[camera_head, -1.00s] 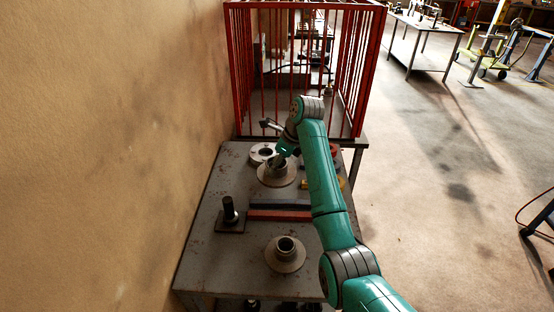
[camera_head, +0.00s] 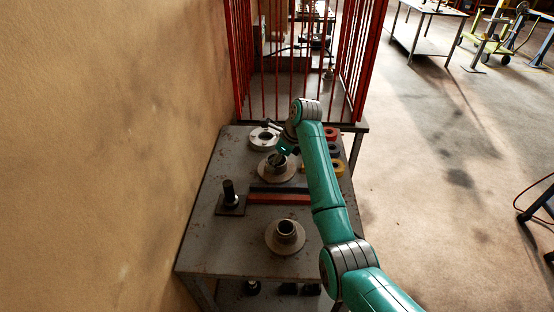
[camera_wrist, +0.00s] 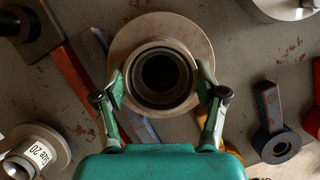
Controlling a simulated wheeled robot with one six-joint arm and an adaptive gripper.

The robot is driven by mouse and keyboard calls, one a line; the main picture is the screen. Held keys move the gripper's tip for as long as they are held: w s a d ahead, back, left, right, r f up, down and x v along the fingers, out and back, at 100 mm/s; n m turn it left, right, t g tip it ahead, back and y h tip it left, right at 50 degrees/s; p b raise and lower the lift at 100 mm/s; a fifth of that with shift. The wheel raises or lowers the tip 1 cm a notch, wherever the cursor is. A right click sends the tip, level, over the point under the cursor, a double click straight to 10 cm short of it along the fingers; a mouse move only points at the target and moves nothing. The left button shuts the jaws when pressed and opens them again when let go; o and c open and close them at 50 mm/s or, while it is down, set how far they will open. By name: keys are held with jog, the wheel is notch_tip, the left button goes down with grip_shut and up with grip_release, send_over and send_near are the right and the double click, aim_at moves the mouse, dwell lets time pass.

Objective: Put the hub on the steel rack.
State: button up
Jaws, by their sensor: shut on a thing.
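The hub (camera_head: 268,172), a round grey flange with a raised collar, lies on the far part of the grey bench (camera_head: 222,258). In the wrist view the hub (camera_wrist: 160,28) is centred, collar toward the camera. My gripper (camera_wrist: 161,82) is shut on it, one finger on each side of the collar. In the head view my gripper (camera_head: 282,151) is partly hidden by my arm. The hub appears to rest on the bench. A second, similar hub (camera_head: 285,238) stands nearer; it shows with a size label in the wrist view (camera_wrist: 40,150). I cannot identify a steel rack for certain.
A red barred cage (camera_head: 300,75) stands behind the bench. A black post on a plate (camera_head: 231,200) and a red bar (camera_head: 279,199) lie nearer. Coloured tools (camera_head: 332,150) are at right. The wall is close at left; open floor at right.

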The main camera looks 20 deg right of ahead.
jog(key=o, duration=1.8)
jog(key=v, duration=1.2)
